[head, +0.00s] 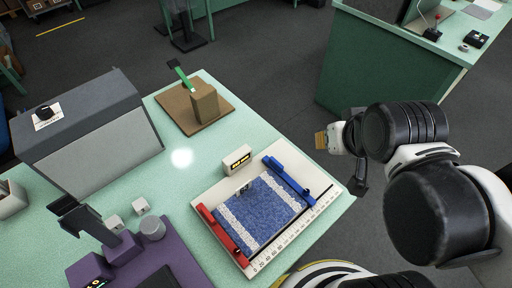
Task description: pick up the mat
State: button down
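The mat (266,212) is a blue textured rectangle with a pale stripe near each of two opposite ends. It lies flat on a white measuring board (244,262) with a printed scale, between a red bar (222,232) and a blue bar (289,179). A small grey piece sits at the mat's upper left edge. My gripper (358,150) is to the right of the board, off the table edge in the picture and clear of the mat. Its dark finger parts are partly hidden by my arm, so its opening is unclear.
A small display box (237,160) stands just behind the board. A brown block on a wooden base (205,103) is at the back, and a grey sloped case (90,130) at the left. A purple fixture (115,255) is at front left.

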aim_at(260, 208)
jog(key=k+u, duration=0.1)
jog(key=u, duration=0.6)
jog(key=j, duration=0.1)
